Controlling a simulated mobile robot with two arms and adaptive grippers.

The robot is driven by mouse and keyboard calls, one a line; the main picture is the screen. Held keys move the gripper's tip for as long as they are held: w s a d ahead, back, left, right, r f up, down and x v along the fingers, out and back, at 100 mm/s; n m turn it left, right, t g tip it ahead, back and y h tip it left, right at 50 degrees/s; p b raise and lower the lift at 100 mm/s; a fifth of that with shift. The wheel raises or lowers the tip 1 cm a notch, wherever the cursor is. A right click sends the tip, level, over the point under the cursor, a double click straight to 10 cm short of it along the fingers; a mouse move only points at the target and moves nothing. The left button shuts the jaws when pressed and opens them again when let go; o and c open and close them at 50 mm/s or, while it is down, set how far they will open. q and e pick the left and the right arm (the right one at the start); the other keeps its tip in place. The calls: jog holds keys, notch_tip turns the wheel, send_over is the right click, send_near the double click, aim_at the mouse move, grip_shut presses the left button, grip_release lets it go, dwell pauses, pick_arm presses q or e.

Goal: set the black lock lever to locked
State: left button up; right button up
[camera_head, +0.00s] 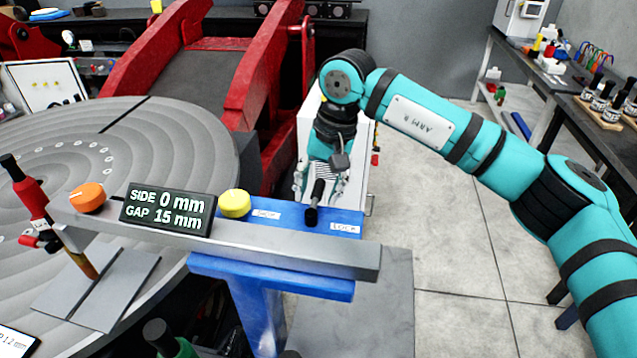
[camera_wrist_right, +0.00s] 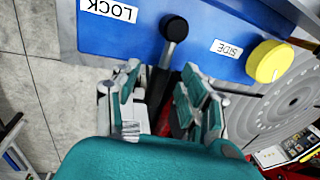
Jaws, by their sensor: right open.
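The black lock lever (camera_head: 318,192) is on the blue panel (camera_head: 290,216) at the end of the grey bar, near the white LOCK label (camera_head: 345,229). Its round black end is over the panel, and its stem points away toward my right gripper (camera_head: 320,176). In the right wrist view the lever (camera_wrist_right: 168,45) runs from the panel down toward the space between the fingers. My right gripper (camera_wrist_right: 160,82) is open, with a finger on either side of the lever's line; I cannot tell whether either touches it. My left gripper is not in view.
A yellow knob (camera_head: 235,203) sits by the SIDE label (camera_head: 266,214). The display (camera_head: 167,209) reads SIDE 0 mm, GAP 15 mm. An orange knob (camera_head: 87,197) and the round grey table (camera_head: 150,150) are left. Red positioner arms (camera_head: 262,70) rise behind.

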jog(key=c, duration=0.9)
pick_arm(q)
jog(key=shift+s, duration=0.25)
pick_arm(e)
grip_shut()
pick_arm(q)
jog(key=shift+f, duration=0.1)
